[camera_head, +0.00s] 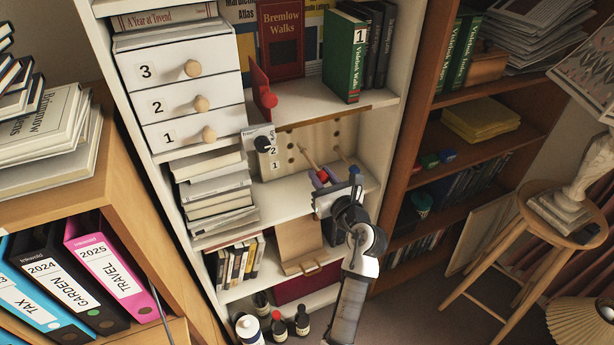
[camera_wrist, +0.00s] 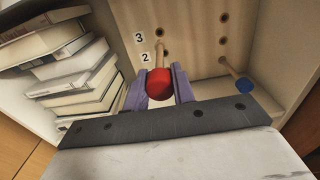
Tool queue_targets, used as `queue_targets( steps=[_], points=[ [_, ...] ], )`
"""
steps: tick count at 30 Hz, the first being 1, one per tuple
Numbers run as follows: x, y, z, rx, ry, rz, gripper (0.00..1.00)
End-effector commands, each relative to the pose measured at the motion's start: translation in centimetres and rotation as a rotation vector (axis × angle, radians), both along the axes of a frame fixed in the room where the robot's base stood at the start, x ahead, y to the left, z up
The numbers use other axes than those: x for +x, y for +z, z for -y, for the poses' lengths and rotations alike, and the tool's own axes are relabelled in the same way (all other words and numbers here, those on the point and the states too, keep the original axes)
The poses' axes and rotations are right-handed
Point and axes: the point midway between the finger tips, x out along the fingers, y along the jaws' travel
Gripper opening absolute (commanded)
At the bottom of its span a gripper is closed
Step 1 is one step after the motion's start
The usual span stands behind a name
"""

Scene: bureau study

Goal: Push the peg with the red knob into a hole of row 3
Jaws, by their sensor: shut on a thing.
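The peg with the red knob is in my gripper (camera_wrist: 160,88); the red knob (camera_wrist: 159,83) sits between the two purple fingers. Its wooden shaft (camera_wrist: 160,56) points away toward the pale hole board (camera_wrist: 190,35), its far end near the labels 3 (camera_wrist: 139,37) and 2 (camera_wrist: 145,57). I cannot tell whether the tip is inside a hole. Dark holes show above it and to the right. A peg with a blue knob (camera_wrist: 243,86) stands in the board to the right. In the head view, my gripper (camera_head: 325,182) is before the board (camera_head: 318,135), covering part of the peg.
Stacked books (camera_wrist: 75,65) stand left of the board. Numbered drawers (camera_head: 175,90) are above them. The shelf's side wall (camera_head: 385,120) bounds the right.

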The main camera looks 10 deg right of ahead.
Motion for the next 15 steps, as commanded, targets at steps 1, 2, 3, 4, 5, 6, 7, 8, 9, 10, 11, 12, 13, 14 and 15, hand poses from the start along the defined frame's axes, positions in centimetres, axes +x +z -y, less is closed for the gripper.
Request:
queue_targets(
  steps=[1, 2, 3, 4, 5, 6, 7, 8, 9, 10, 11, 12, 13, 14, 15],
  points=[
    [0.2, 0.0, 0.0, 0.0, 0.0, 0.0, 0.02],
    [0.4, 0.0, -0.1, 0.0, 0.0, 0.0, 0.02],
    [0.6, 0.0, -0.1, -0.001, 0.001, 0.0, 0.02],
    [0.8, 0.0, -0.2, -0.001, 0.001, 0.0, 0.02],
    [1.0, 0.0, -0.2, -0.001, 0.001, 0.0, 0.02],
    [1.3, 0.0, -0.3, -0.001, 0.002, 0.0, 0.02],
    [1.6, -0.1, -0.3, 0.0, 0.002, 0.0, 0.02],
    [1.8, -0.1, -0.4, 0.001, 0.002, 0.0, 0.02],
    [2.2, 0.0, -0.4, 0.0, 0.001, 0.001, 0.02],
    [2.4, 0.0, -0.5, -0.001, 0.001, 0.001, 0.02],
    [2.6, 0.0, -0.5, -0.001, 0.001, 0.001, 0.02],
    [2.9, 0.0, -0.6, -0.002, 0.001, 0.0, 0.02],
    [3.2, -0.1, -0.7, -0.001, 0.001, -0.001, 0.02],
    [3.4, -0.1, -0.7, -0.001, 0.001, -0.001, 0.02],
    [3.7, -0.1, -0.8, -0.001, 0.001, 0.0, 0.02]
  ],
)
